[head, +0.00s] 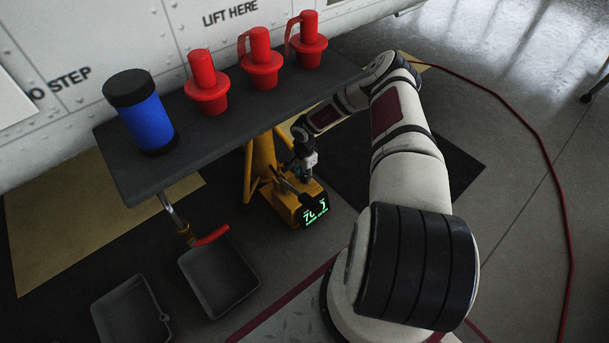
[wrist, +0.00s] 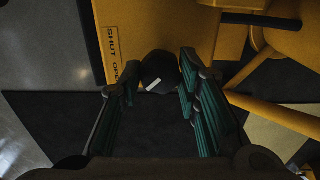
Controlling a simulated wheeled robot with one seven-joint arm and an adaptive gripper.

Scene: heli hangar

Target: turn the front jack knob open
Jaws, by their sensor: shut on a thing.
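The front jack is a yellow stand (head: 262,160) with a yellow base, below the grey shelf in the head view. A dark panel with green glowing marks (head: 316,212) is on the base. In the wrist view its yellow body (wrist: 150,25) carries a label reading SHUT and OPEN (wrist: 112,52). A round black knob (wrist: 160,66) with a short slanted white mark sits beside the label. My gripper (wrist: 157,82) has its fingers on both sides of the knob and is shut on it. In the head view my gripper (head: 291,182) is at the jack's base; the knob is not distinguishable there.
The grey shelf (head: 190,150) above the jack holds a blue and black cylinder (head: 148,122) and red plugs (head: 259,68). Two dark trays (head: 219,275) (head: 132,312) are at lower left. A red hose (head: 541,140) curves across the open floor at right.

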